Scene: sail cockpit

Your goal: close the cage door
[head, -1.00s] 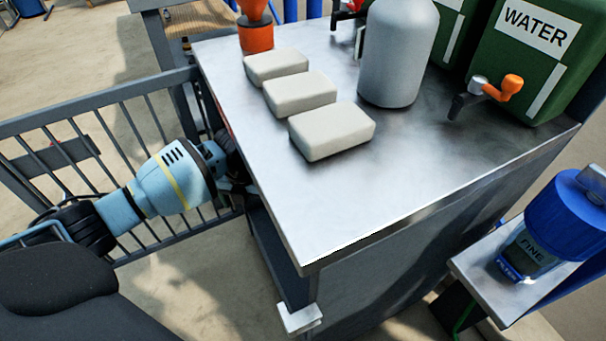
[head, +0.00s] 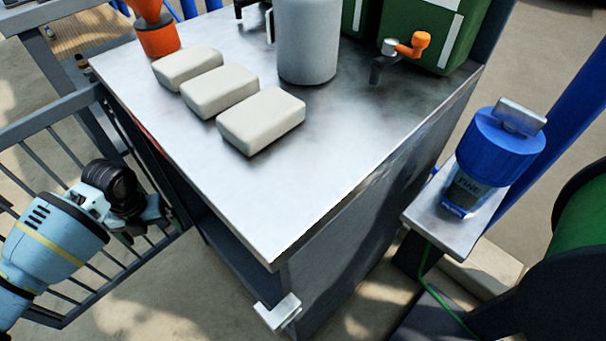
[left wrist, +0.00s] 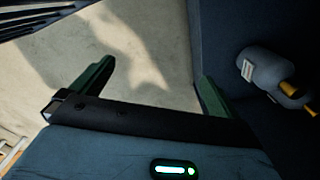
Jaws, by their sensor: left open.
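A grey barred panel, which looks like the cage door (head: 45,115), stands at the left in the head view, with its right end close to the bench's left side. Whether it touches or is latched there I cannot tell. My left gripper (head: 150,220) is in front of its bars, low beside the bench, and partly dark against them. In the left wrist view its two green fingers (left wrist: 156,76) are spread wide with nothing between them, over bare floor. My right gripper is not in view.
A metal-topped bench (head: 235,180) carries several pale blocks (head: 260,120), a grey cylinder (head: 307,40) and green water containers (head: 440,45). A white-capped bench corner (head: 277,310) juts low in front. A grey object with yellow parts (left wrist: 270,72) shows beside my left gripper.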

